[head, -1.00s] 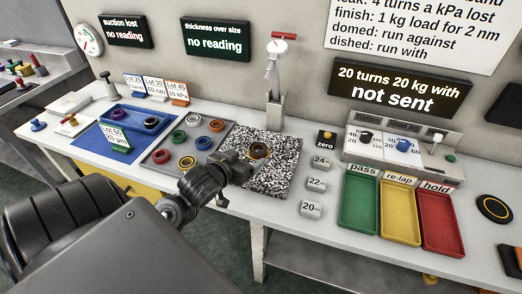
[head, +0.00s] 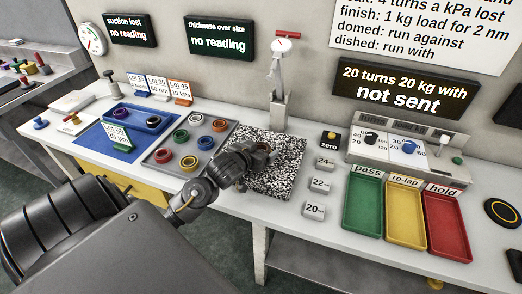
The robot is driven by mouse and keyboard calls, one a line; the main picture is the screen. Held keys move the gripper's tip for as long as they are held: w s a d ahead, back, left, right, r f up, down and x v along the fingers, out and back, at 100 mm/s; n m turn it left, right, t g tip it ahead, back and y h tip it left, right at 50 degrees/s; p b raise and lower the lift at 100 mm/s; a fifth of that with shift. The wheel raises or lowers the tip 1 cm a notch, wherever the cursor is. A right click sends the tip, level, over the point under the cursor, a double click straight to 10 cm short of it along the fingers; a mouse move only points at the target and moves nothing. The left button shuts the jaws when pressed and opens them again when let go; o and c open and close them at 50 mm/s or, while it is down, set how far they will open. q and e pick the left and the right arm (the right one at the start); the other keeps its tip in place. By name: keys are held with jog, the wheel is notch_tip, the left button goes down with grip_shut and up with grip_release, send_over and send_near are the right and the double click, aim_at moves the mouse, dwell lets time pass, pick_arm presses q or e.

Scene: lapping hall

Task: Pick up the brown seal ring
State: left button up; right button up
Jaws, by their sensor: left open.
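A brown ring (head: 262,146) shows at the fingertips of my left gripper (head: 263,152), over the black-and-white speckled plate (head: 285,178). The gripper hides most of this ring. My left gripper is open, low over the plate, with its fingers at the ring; whether they touch it I cannot tell. An orange-brown ring (head: 219,125) also lies in the grey tray, at its back right. My right gripper is not in view.
The grey tray (head: 164,157) holds several coloured rings, left of my gripper. A blue tray (head: 116,112) stands farther left. A lever stand (head: 279,90) rises behind the plate. Weight blocks (head: 320,185) and green, yellow and red trays (head: 361,205) stand to the right.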

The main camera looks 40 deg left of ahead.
pick_arm(q)
jog(key=shift+c, duration=0.3)
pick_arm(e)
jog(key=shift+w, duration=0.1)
pick_arm(q)
jog(key=c, duration=1)
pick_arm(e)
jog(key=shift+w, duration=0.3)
pick_arm(q)
jog(key=shift+c, duration=0.2)
